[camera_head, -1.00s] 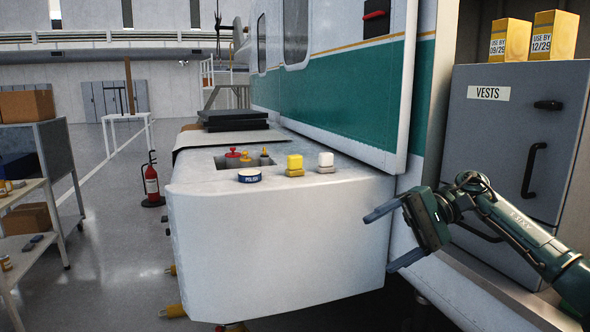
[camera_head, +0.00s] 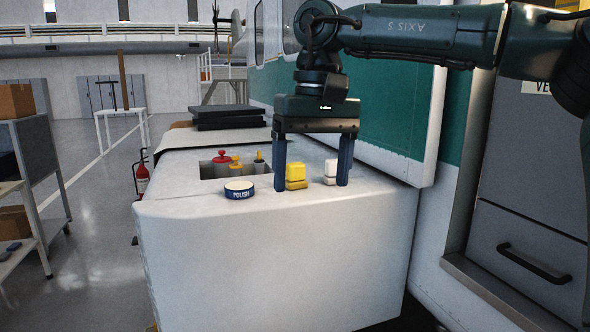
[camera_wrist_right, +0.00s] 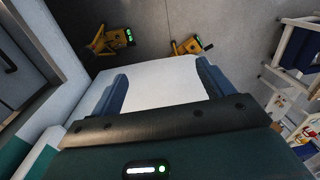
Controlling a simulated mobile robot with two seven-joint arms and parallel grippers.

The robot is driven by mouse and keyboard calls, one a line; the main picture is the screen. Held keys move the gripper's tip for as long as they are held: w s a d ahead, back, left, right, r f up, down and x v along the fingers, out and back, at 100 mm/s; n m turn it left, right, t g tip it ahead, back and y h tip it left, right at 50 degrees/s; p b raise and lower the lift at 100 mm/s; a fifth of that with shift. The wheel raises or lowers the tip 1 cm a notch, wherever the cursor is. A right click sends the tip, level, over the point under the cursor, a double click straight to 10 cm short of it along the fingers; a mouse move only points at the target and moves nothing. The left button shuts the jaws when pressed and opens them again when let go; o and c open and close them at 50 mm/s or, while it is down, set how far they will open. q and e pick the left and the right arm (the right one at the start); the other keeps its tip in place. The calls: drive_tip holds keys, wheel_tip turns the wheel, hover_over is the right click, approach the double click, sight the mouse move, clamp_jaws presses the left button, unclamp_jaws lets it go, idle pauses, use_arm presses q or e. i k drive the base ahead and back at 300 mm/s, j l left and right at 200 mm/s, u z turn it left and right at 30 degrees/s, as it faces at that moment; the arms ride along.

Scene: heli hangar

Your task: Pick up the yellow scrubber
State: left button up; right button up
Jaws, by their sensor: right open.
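The yellow scrubber (camera_head: 296,173), a small yellow block on a tan base, stands on the white ledge (camera_head: 270,240) of the vehicle. My right gripper (camera_head: 312,188) points down over the ledge with its two blue fingers spread apart. In the head view the yellow scrubber shows between the fingers, close to the left one, and a white scrubber (camera_head: 331,170) shows close to the right one. I cannot tell whether either finger touches them. In the right wrist view the open fingers (camera_wrist_right: 160,88) frame bare white surface, and neither scrubber shows. My left gripper is out of view.
A blue polish tin (camera_head: 239,190) sits left of the yellow scrubber. Behind it is a recess (camera_head: 207,172) holding red and yellow topped items. Dark flat cases (camera_head: 225,117) lie farther back. The green and white vehicle wall (camera_head: 385,125) rises behind the gripper.

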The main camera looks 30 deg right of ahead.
sight(296, 171)
drive_tip(key=i+l, duration=1)
drive_tip(key=i, duration=0.1)
